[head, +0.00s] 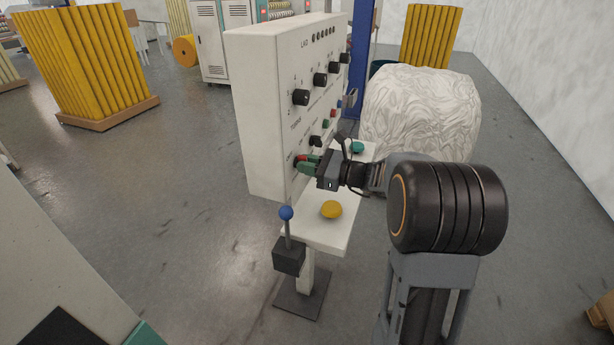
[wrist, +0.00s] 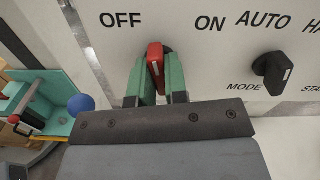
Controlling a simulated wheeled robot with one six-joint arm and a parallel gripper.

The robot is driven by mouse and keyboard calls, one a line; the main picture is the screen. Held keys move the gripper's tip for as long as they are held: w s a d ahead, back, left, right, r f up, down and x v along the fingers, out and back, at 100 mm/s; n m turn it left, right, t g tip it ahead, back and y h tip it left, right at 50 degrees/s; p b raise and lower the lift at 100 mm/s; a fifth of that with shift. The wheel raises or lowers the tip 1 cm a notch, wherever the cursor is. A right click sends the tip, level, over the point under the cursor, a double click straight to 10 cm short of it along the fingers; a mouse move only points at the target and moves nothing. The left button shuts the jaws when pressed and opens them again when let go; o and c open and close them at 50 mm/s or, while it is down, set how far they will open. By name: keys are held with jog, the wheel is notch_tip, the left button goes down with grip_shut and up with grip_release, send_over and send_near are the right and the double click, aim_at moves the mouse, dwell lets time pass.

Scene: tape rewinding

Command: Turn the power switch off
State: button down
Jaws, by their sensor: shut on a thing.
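The power switch is a red rotary handle (wrist: 154,62) on the white control panel (head: 262,120). In the wrist view it sits between the printed words OFF, at its upper left, and ON, at its upper right. The handle stands nearly upright in that view, its top leaning slightly to the OFF side. My gripper (wrist: 157,75) has its two green fingers closed on the handle, one on each side. In the head view my gripper (head: 308,166) reaches the panel's lower part from the right, and the handle is mostly hidden by the fingers.
The black MODE knob (wrist: 272,70) is right of the switch. Below the panel, a white shelf (head: 318,237) carries a yellow button (head: 331,209) and a green button (head: 357,147). A blue-knobbed lever (head: 287,213) stands at its front corner. A wrapped bale (head: 425,110) is behind.

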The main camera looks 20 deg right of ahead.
jog(key=n+b, duration=0.4)
jog(key=b, duration=0.1)
jog(key=shift+f, duration=0.3)
jog(key=n+b, duration=0.2)
jog(key=b, duration=0.1)
jog(key=shift+r, duration=0.2)
jog(key=shift+r+n, duration=0.1)
jog(key=shift+n, duration=0.3)
jog(key=c, duration=1.1)
grip_release()
jog(key=shift+c, duration=0.2)
jog(key=shift+d, duration=0.1)
jog(key=v, duration=1.3)
jog(key=shift+s+d, duration=0.25)
jog(key=shift+d, duration=0.05)
